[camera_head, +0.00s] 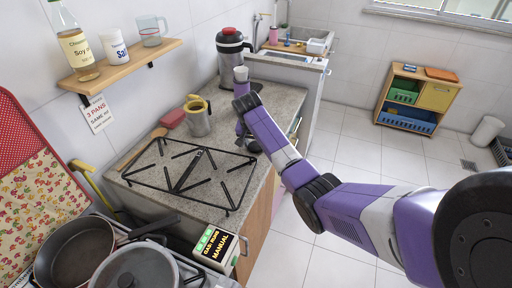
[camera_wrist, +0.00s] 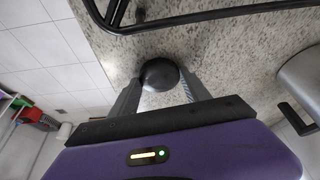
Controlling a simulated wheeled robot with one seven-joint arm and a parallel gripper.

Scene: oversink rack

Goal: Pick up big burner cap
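The big burner cap, a round black disc (camera_wrist: 160,74), lies on or just above the speckled counter in the wrist view. In the head view my gripper (camera_head: 250,143) is low over the counter, just right of the black stove grate (camera_head: 185,182). A small dark shape there is probably the cap, mostly hidden by my gripper.
The grate stands close to the gripper. Pans (camera_head: 75,252) sit at the lower left. A shelf (camera_head: 125,64) hangs above.

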